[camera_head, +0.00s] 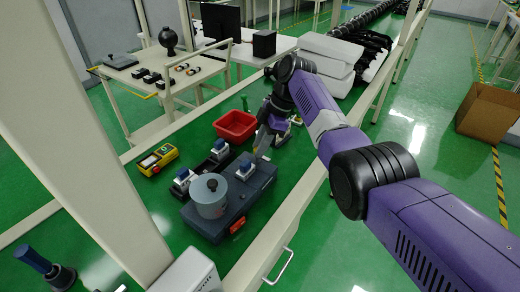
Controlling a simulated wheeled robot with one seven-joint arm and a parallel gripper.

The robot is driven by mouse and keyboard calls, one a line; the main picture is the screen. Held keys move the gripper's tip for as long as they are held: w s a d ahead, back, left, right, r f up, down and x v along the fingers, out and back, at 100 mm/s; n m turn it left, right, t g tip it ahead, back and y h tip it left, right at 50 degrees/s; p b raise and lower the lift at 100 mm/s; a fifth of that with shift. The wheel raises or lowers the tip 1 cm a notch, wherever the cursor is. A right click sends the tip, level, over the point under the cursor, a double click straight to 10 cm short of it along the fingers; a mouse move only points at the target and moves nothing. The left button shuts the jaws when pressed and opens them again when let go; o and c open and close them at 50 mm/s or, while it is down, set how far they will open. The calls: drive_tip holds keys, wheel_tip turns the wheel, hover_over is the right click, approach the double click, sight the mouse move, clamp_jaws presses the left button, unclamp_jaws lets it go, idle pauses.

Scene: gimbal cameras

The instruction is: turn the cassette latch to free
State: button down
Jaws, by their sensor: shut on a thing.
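A dark grey machine block (258,191) lies on the green surface in the middle of the view. It carries a grey lidded cylinder (210,197), a blue-and-white piece (246,168) and an orange part (239,226) at its front. My gripper (262,148) points down at the block's far right end. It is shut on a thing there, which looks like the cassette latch. The latch is small and mostly hidden by the fingers, so its angle cannot be told.
Left of the block stand more blue-and-white pieces (183,178) and a yellow box (158,159). A red bin (235,126) sits just behind. A cream frame post (85,150) and rail (285,215) border the area. A table (130,85) stands at the back left.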

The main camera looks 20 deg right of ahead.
idle(0.3)
drive_tip(key=c, duration=1.2)
unclamp_jaws()
drive_tip(key=shift+v, duration=3.85)
drive_tip(key=shift+s, duration=0.1)
